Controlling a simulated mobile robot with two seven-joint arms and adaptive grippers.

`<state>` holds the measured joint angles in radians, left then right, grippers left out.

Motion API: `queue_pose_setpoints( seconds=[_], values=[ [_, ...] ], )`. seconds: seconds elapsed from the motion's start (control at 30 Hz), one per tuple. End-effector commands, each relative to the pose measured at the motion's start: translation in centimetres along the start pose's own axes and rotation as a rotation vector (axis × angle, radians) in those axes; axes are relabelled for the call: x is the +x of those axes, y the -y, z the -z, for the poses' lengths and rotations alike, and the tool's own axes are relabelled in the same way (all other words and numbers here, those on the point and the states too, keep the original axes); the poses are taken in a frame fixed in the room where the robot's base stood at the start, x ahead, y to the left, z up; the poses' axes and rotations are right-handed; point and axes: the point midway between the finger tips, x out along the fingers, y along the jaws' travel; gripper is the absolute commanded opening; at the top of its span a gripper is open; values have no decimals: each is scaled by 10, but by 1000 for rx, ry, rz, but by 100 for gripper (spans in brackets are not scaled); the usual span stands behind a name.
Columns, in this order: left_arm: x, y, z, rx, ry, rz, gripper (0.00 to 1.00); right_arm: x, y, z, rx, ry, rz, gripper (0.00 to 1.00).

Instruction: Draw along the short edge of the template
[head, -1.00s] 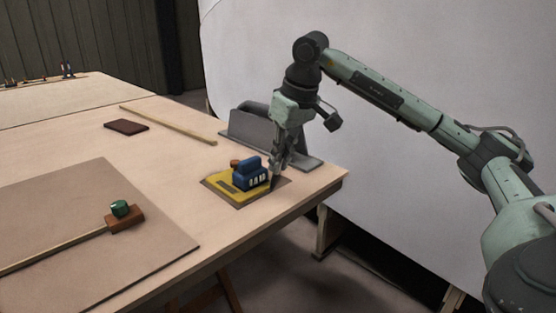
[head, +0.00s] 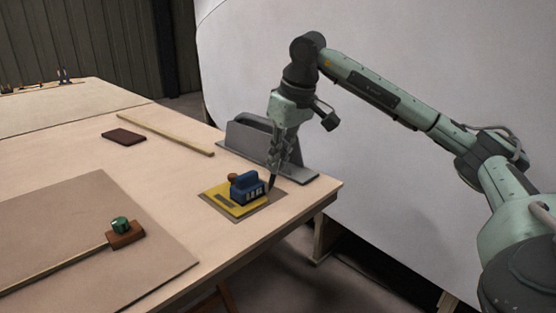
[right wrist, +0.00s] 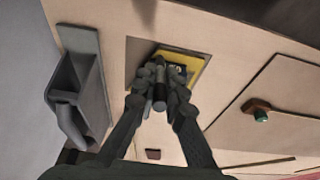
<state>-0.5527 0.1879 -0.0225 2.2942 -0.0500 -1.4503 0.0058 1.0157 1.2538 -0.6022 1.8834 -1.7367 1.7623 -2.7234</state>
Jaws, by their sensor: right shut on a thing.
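The yellow template (head: 227,203) lies flat on a grey-brown sheet (head: 263,207) near the table's right corner. A blue block with a handle (head: 246,186) sits on it. My right gripper (head: 277,165) is shut on a dark, slim marking tool (head: 272,183), which points down beside the template's right edge; I cannot tell whether its tip touches the sheet. In the right wrist view the tool (right wrist: 159,92) is between the fingers, and the template (right wrist: 190,65) shows behind them, partly hidden. No drawn line can be made out. My left gripper is not in view.
A grey metal stand with a handle (head: 240,140) is close behind the gripper. A wooden strip (head: 165,134) and a dark red pad (head: 124,137) lie further left. A brown board (head: 75,240) with a green-knobbed wooden tool (head: 125,238) covers the front left.

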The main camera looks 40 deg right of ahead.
Motion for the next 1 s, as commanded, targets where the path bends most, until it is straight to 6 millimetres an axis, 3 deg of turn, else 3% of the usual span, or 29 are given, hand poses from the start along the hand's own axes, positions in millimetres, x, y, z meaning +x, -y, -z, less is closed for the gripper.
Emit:
queue_pose_setpoints(
  seconds=[0.27, 0.5, 1.0],
  values=[
    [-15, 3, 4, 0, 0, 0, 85, -16, 0, 5, 0, 0, 0, 0],
    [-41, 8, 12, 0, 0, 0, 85, -46, 0, 14, 0, -1, 0, 0],
    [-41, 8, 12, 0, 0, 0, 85, -88, 0, 27, 0, -1, 1, 0]
  ],
)
